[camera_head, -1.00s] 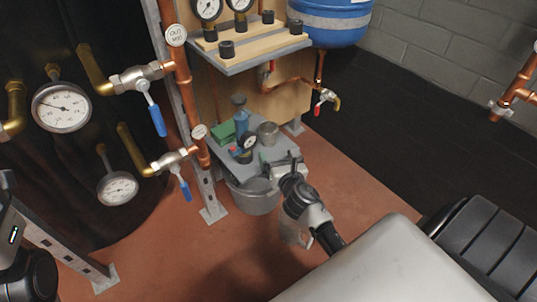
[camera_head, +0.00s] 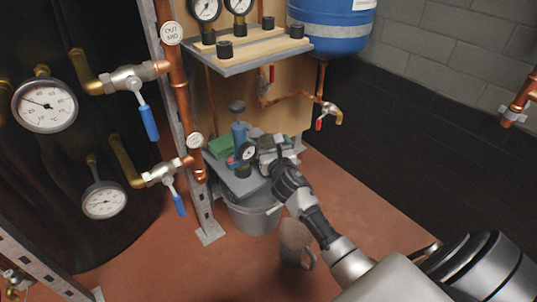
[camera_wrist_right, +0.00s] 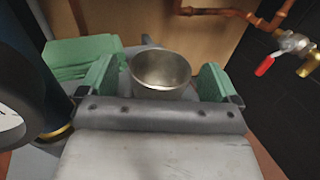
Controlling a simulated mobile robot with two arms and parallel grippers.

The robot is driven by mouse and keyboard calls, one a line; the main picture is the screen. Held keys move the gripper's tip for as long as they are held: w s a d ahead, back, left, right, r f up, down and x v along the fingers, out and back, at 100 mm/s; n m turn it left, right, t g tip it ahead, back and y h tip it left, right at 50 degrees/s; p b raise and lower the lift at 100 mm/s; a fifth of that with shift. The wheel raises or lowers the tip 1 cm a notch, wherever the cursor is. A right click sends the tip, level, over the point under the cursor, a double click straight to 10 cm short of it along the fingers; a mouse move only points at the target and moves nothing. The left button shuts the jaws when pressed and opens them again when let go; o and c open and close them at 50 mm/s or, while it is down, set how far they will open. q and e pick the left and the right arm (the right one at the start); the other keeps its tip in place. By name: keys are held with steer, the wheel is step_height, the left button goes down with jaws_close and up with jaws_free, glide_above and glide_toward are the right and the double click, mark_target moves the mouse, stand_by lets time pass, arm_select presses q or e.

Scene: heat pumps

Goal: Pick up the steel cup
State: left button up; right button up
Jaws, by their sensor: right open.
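The steel cup (camera_wrist_right: 162,70) stands upright on the small grey shelf, its open rim facing up. In the right wrist view it lies between the two green-padded fingers of my right gripper (camera_wrist_right: 158,82), with a visible gap on each side. The gripper is open and holds nothing. In the head view my right gripper (camera_head: 272,150) is over the right part of the shelf (camera_head: 240,186) and hides most of the cup. My left gripper is not in view.
Left of the cup are a folded green cloth (camera_wrist_right: 75,57) and a blue device with a gauge (camera_head: 246,152). A grey bucket (camera_head: 255,215) is below the shelf. A wooden panel (camera_wrist_right: 150,20) is behind, and a red-handled valve (camera_head: 321,121) is to the right.

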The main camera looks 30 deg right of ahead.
steer(key=shift+w+d, duration=0.25)
steer(key=shift+w, duration=0.45)
steer(key=shift+r, duration=0.1)
steer(key=c, duration=1)
steer(key=shift+s+r, duration=0.1)
steer(key=shift+r, duration=0.05)
